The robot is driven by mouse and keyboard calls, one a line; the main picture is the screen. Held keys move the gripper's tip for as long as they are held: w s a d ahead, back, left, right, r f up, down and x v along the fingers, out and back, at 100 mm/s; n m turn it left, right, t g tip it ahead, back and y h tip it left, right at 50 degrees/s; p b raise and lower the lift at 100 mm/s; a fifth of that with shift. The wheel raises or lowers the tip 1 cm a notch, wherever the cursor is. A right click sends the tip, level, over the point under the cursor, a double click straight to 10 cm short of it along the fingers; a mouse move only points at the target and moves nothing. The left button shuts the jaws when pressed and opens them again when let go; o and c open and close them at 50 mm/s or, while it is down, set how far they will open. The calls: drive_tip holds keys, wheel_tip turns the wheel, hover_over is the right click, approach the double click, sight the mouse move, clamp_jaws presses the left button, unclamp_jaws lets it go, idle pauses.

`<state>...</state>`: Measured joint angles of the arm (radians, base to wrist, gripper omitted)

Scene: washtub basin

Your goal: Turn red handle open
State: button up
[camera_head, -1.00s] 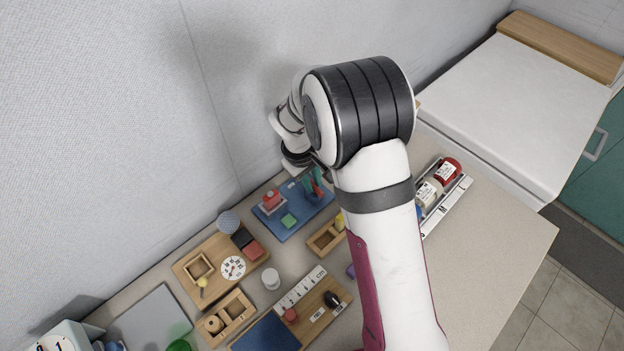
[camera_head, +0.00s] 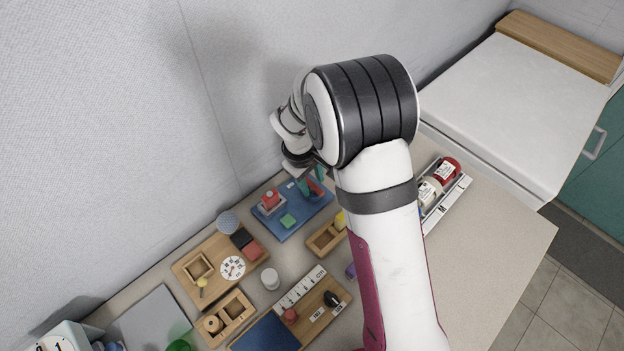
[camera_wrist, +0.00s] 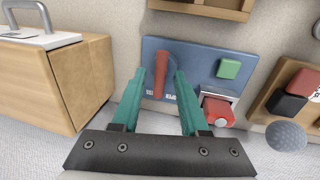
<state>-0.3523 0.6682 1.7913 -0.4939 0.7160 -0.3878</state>
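The red handle (camera_wrist: 161,74) lies on a blue board (camera_wrist: 200,58), its long bar pointing roughly away from me in the wrist view. My gripper (camera_wrist: 160,72) has two teal fingers spread apart, one on each side of the handle in that view. A gap shows between each finger and the handle, and I cannot tell how high the tips are above the board. In the head view my gripper (camera_head: 312,184) is over the right part of the blue board (camera_head: 293,231), partly covering the handle.
The board also carries a green block (camera_wrist: 229,68) and a red button unit (camera_wrist: 217,112). A wooden box with a metal handle (camera_wrist: 60,80) stands left in the wrist view. A grey ball (camera_wrist: 286,136) and a wooden tray with dark and red blocks (camera_wrist: 290,104) are at right.

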wheel_tip(320, 180, up, 16)
drive_tip(key=s+a, duration=0.2)
drive_tip(key=shift+s+f, duration=0.15)
drive_tip(key=shift+f, duration=0.1)
